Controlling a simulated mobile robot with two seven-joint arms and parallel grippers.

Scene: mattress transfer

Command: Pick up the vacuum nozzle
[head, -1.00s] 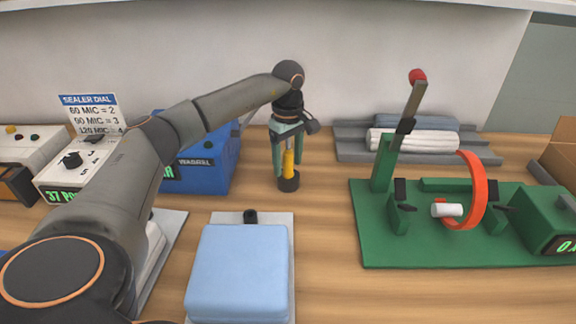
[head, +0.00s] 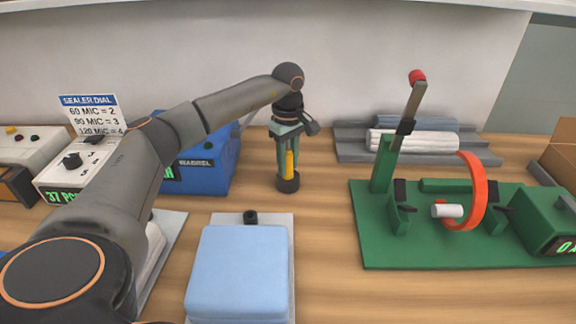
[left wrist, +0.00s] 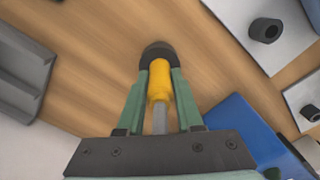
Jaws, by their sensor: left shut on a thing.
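The vacuum nozzle (head: 289,162) has a yellow body and a dark round end, which points down at the wooden table. My left gripper (head: 286,160) is shut on it, with one green finger on each side of the yellow body. In the left wrist view the nozzle (left wrist: 160,82) lies between the fingertips of my left gripper (left wrist: 160,90), with a grey stem behind the yellow part. I cannot tell whether its dark end touches the table. My right gripper is not in view.
A blue machine (head: 210,165) stands just left of the nozzle. A light blue mattress block (head: 238,270) lies in front on a pale board. A green fixture with an orange ring (head: 472,190) stands right. Grey trays with rolls (head: 425,140) lie behind it.

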